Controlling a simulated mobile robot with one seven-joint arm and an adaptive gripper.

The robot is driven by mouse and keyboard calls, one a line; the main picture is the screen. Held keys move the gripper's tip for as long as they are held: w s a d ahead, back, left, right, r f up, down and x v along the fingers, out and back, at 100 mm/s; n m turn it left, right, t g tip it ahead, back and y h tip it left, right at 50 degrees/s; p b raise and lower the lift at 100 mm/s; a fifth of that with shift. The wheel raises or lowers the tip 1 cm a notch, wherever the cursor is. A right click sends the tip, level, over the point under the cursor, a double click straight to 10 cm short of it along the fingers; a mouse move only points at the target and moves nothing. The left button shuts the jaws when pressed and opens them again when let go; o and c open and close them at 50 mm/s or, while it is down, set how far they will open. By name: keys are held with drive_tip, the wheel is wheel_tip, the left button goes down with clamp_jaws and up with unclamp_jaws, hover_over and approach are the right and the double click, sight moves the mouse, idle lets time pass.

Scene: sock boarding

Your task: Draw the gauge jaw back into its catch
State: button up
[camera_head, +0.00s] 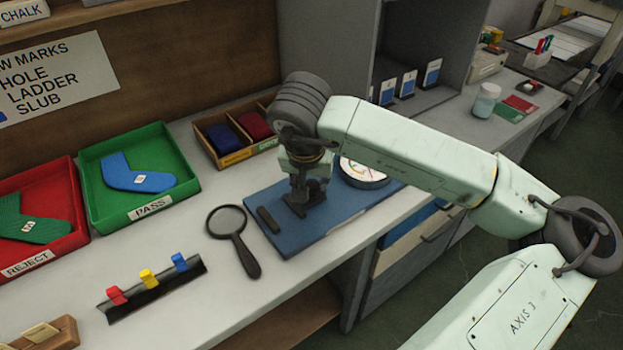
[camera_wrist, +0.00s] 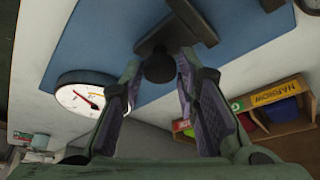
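The gauge is a blue board (camera_head: 322,232) on the bench with a round white dial (camera_head: 363,174) at its right end; the dial also shows in the wrist view (camera_wrist: 88,97). A short dark bar (camera_head: 268,219) lies across the board's left part. A dark jaw (camera_head: 300,208) with a round knob stands on the board between bar and dial; in the wrist view its knob (camera_wrist: 160,68) is between my fingers. My gripper (camera_wrist: 158,78) is open around the knob, with a gap visible on each side. I cannot make out the catch.
A magnifier (camera_head: 231,222) lies just left of the board. A wooden box (camera_head: 215,150) with blue and red items stands behind it. Green PASS (camera_head: 160,203) and red REJECT (camera_head: 75,240) trays and a rack of coloured clips (camera_head: 150,293) are further left.

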clamp_jaws()
idle(0.3)
drive_tip(key=shift+w+d+f+b, duration=0.2)
drive_tip(key=shift+w+d+b, duration=0.1)
drive_tip(key=shift+b, duration=0.25)
drive_tip(key=w+d+b, duration=0.3)
drive_tip(key=d, duration=0.1)
drive_tip(key=shift+d+r+b, duration=0.1)
drive_tip(key=shift+r+b, duration=0.1)
drive_tip(key=shift+b, duration=0.15)
drive_tip(key=shift+o, duration=2.4)
unclamp_jaws()
